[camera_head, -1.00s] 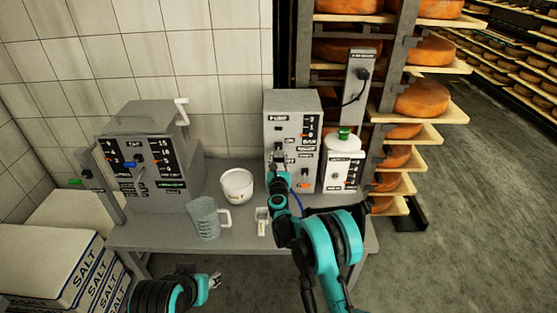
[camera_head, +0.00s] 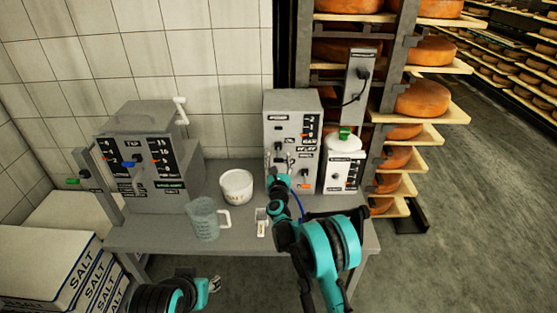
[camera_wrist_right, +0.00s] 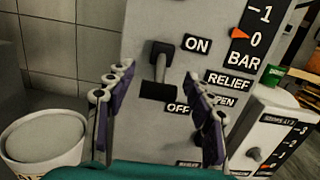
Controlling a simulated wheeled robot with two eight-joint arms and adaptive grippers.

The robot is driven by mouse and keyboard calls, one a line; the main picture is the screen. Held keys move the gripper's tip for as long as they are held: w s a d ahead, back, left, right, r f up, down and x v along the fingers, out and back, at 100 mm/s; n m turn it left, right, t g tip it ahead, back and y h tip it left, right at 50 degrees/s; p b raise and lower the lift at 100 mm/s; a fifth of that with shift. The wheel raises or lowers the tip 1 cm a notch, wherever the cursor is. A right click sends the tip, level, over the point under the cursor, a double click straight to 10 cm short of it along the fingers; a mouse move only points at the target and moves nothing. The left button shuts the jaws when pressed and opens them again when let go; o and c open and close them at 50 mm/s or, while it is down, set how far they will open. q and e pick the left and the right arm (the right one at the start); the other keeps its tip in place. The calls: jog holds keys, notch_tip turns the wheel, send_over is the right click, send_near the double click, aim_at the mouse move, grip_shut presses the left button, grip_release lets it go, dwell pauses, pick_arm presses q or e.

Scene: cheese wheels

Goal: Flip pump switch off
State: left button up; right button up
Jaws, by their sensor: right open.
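The grey pump box (camera_head: 290,104) stands at the back right of the table. In the right wrist view its switch lever (camera_wrist_right: 161,62) has a black tip and points up, level with the ON label (camera_wrist_right: 197,44). The OFF label (camera_wrist_right: 178,108) is lower, beside the switch's black base. My right gripper (camera_wrist_right: 158,100) is open and empty, its fingers on either side below the lever, with no clear contact. In the head view the right gripper (camera_head: 278,172) is at the box front, its fingers partly hidden. My left gripper (camera_head: 214,285) is low, in front of the table.
A red pointer (camera_wrist_right: 238,33) sits near 0 on the BAR scale. A RELIEF knob is partly behind the right finger. A white bucket (camera_head: 236,187), a clear jug (camera_head: 203,220) and a white unit with green top (camera_head: 343,165) are close by. Cheese shelves (camera_head: 415,130) stand right.

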jog(key=s+f, duration=0.1)
jog(key=s, duration=1.1)
jog(key=shift+f, duration=0.2)
jog(key=s+d+r+n+g+y, duration=0.1)
jog(key=s+r+n+g+y, duration=0.2)
jog(key=r+n, duration=0.5)
jog(key=s+d+r+n+g+y, duration=0.1)
jog(key=s+r+n+y, duration=0.1)
jog(key=s+r+n, duration=0.7)
jog(key=s+d+f+n+g+h, duration=0.1)
jog(key=s+d+f+n, duration=0.3)
jog(key=s, duration=0.5)
jog(key=s+d+f+n+g+h, duration=0.2)
jog(key=s+d+f+n+g, duration=0.2)
jog(key=s+d+n, duration=0.2)
jog(key=s+d+f+n+g+h, duration=0.2)
jog(key=s+d+f+n+g, duration=0.1)
jog(key=s+n, duration=0.6)
jog(key=s+d+f, duration=0.1)
jog(key=s+d, duration=0.1)
jog(key=s, duration=0.2)
jog(key=shift+d, duration=0.4)
